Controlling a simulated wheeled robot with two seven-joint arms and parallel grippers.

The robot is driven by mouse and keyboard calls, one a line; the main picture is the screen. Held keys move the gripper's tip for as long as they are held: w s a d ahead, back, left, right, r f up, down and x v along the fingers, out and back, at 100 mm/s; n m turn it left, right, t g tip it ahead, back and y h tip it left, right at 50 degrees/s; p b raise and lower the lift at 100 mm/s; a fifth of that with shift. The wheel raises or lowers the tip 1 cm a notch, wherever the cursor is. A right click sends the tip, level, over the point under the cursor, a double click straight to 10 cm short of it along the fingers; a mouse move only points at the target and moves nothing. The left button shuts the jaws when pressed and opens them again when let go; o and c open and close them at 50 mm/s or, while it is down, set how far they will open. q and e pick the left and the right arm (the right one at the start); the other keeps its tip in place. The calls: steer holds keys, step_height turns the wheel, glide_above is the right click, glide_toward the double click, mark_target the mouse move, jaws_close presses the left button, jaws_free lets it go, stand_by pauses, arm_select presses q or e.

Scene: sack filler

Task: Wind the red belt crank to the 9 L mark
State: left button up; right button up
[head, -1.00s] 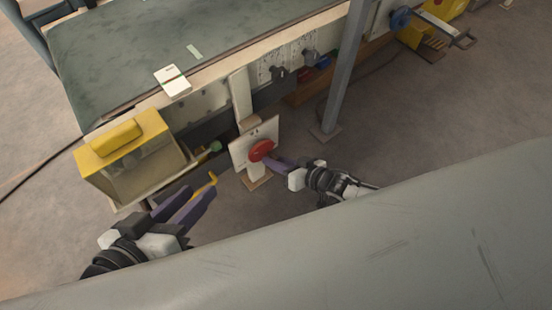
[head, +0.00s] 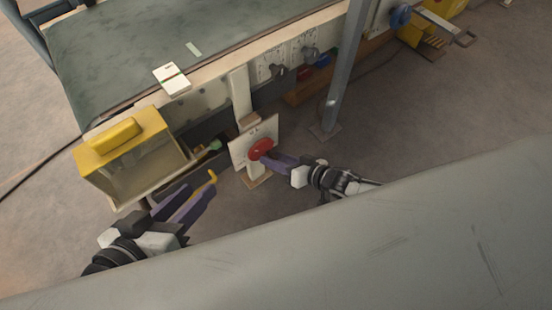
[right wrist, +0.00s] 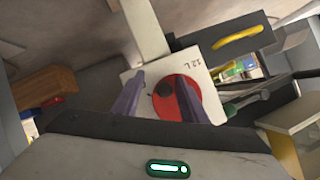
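The red belt crank (head: 261,148) is a round red disc on a white upright plate (head: 240,155) below the conveyor's near side. A 9 L mark is not readable. My left gripper (head: 200,188) is open and empty, left of the crank.
A yellow-topped box (head: 115,140) stands left of the crank. A yellow hooked handle (head: 212,177) is by my left fingers. The green conveyor belt (head: 130,50) lies behind. A grey post (head: 345,75) rises to the right.

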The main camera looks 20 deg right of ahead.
steer(key=shift+w+a+r+t, duration=0.3)
steer(key=shift+w+a+r, duration=0.25)
steer(key=shift+a+r, duration=0.2)
steer(key=shift+p+v, duration=0.85)
steer(key=shift+v, duration=0.15)
steer(key=shift+p+v, duration=0.6)
steer(key=shift+v, duration=0.45)
steer(key=p+v, duration=0.2)
steer(key=v, duration=0.1)
steer(key=p+v, duration=0.1)
steer(key=v, duration=0.1)
steer(key=shift+d+f, duration=0.15)
steer(key=shift+f, duration=0.15)
